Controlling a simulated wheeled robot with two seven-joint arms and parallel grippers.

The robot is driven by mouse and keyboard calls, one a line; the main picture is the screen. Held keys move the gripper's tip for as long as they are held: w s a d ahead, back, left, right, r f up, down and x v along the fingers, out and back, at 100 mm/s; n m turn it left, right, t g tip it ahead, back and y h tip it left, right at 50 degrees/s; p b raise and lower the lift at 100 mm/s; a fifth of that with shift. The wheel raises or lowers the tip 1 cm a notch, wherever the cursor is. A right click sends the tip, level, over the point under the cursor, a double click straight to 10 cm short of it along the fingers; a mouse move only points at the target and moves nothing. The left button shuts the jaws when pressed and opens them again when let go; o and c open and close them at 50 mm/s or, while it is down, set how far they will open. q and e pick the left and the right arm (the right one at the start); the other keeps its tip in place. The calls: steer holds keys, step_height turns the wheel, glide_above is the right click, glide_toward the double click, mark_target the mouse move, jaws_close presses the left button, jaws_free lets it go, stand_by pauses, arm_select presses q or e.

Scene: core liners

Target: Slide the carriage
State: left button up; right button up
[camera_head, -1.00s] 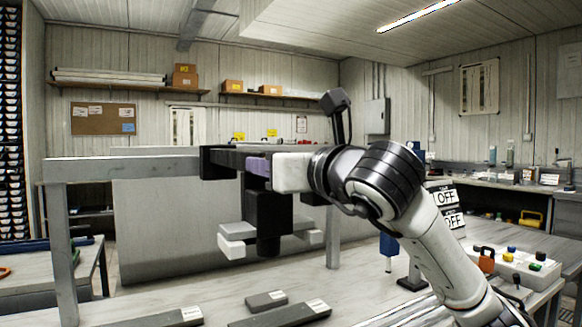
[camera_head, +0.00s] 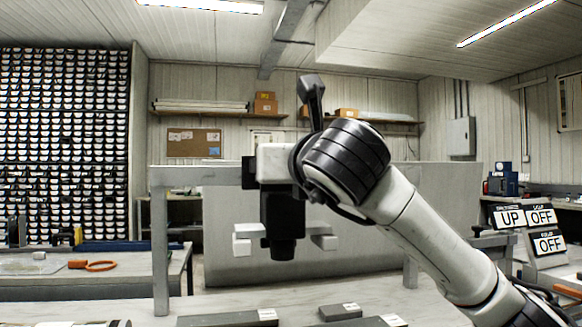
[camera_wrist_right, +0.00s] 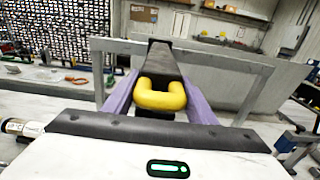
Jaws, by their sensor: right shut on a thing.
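The black carriage (camera_head: 283,212) hangs on a grey horizontal rail (camera_head: 200,176), near the rail's left post (camera_head: 160,250). Pale blocks stick out on both sides of its lower part. In the right wrist view, a yellow U-shaped handle (camera_wrist_right: 162,101) sits in front of a dark part of the carriage. My right gripper (camera_wrist_right: 160,86) has its purple fingers on both sides of this handle and is shut on it. In the head view its white body hides the upper carriage, and its fingertips are hidden. My left gripper is not in view.
Dark grey labelled bars (camera_head: 228,319) lie on the surface below the carriage.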

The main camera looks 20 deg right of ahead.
steer(key=o, duration=1.2)
steer(key=shift+o, duration=1)
steer(key=b+v, duration=0.1)
steer(key=v, duration=0.9)
steer(key=shift+s, duration=0.1)
